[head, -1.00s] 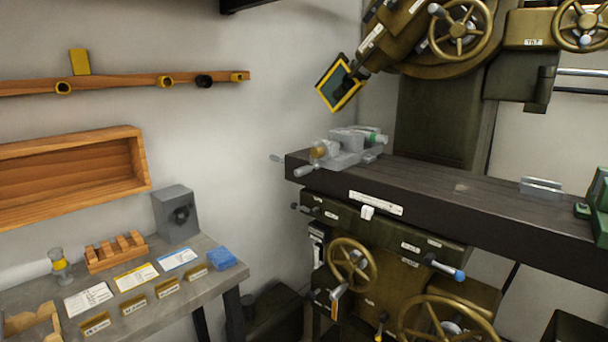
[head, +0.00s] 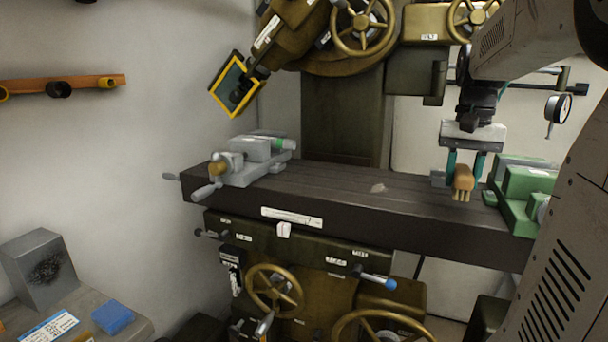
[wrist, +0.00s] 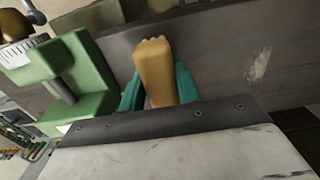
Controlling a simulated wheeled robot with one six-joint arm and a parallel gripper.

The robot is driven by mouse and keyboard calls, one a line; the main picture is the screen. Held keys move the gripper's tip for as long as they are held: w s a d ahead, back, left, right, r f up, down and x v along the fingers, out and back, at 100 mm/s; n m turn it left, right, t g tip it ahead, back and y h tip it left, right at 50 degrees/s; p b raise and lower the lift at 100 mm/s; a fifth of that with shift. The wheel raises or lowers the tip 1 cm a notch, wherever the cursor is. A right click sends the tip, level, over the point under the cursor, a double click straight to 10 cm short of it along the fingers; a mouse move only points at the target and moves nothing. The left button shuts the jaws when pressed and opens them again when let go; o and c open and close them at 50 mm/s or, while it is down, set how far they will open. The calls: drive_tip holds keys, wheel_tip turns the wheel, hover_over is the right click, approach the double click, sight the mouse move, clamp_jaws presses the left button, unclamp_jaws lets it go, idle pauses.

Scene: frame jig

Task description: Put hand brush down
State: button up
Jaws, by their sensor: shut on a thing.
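My gripper (head: 464,168) points down over the right part of the machine table, its two teal fingers shut on the hand brush (head: 462,180). The brush has a tan wooden body and short bristle tufts at its lower end. In the wrist view the brush (wrist: 154,75) stands between the teal fingers (wrist: 158,88), with the dark table behind it. In the head view it appears in front of or above the table's front edge; I cannot tell whether it touches the table.
The dark machine table (head: 330,198) has clear room in its middle. A green vise (head: 525,190) stands close at the right of my gripper; it also shows in the wrist view (wrist: 75,85). A grey vise (head: 240,162) sits at the table's left end. A blue block (head: 113,317) lies on the workbench.

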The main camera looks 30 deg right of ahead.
drive_tip(key=shift+w+d+f, duration=0.2)
drive_tip(key=shift+w+d, duration=0.5)
drive_tip(key=shift+w, duration=0.35)
drive_tip(key=shift+f, duration=1.65)
drive_tip(key=shift+f, duration=0.2)
drive_tip(key=o, duration=0.9)
drive_tip(key=shift+r, duration=0.15)
